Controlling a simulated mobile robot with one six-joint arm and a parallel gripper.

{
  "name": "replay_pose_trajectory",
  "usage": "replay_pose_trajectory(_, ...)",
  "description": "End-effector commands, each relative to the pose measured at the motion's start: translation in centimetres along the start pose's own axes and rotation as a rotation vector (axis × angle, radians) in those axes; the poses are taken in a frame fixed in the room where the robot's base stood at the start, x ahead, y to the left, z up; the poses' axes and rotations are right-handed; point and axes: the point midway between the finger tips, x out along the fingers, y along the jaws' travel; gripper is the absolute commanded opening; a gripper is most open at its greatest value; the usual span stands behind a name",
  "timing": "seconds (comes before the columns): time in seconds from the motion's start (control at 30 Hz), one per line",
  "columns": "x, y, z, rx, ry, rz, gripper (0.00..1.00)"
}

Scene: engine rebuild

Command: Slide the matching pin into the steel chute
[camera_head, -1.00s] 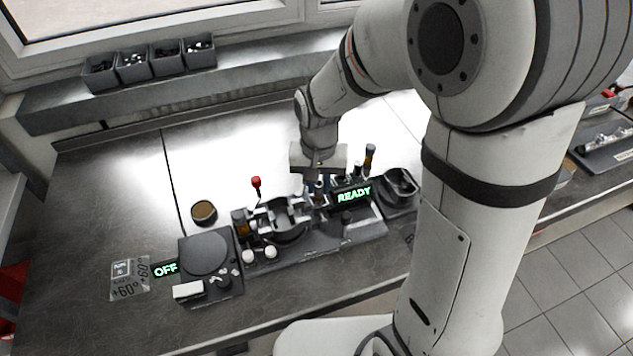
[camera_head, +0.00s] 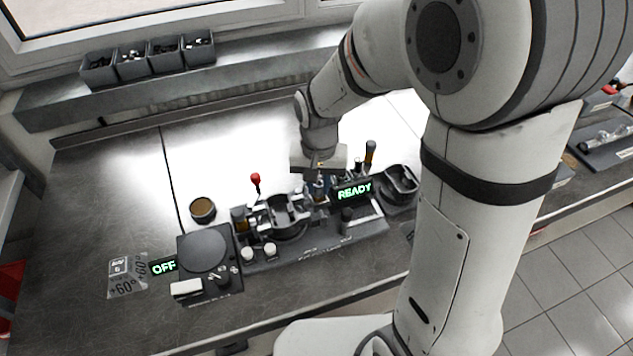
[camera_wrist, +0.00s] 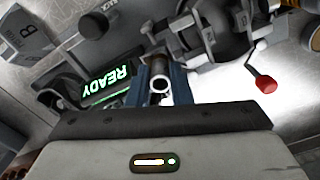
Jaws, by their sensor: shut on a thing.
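My gripper (camera_head: 319,190) is over the middle of the bench fixture, just left of the READY display. In the wrist view its blue fingers (camera_wrist: 160,88) are shut on a hollow steel pin (camera_wrist: 160,86), whose round open end faces the camera. In the head view the pin is too small to make out between the fingers. I cannot tell whether the pin touches the fixture.
The READY display (camera_head: 354,193) is close beside my gripper. Upright pins (camera_head: 370,152) stand behind it. A ring-shaped clamp (camera_head: 285,213) and a red-knobbed lever (camera_head: 256,181) are to the left. A dark round plate unit (camera_head: 205,252) and OFF display (camera_head: 163,267) sit farther left.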

Motion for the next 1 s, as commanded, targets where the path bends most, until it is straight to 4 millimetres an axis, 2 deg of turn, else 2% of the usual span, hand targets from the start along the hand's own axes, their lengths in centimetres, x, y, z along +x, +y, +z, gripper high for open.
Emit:
replay_pose_trajectory(0.87, 0.60, -0.01, 0.00, 0.000, 0.000, 0.000, 0.00)
replay_pose_trajectory(0.9, 0.60, -0.01, 0.00, 0.000, 0.000, 0.000, 0.22)
replay_pose_trajectory(1.0, 0.60, -0.01, 0.00, 0.000, 0.000, 0.000, 0.30)
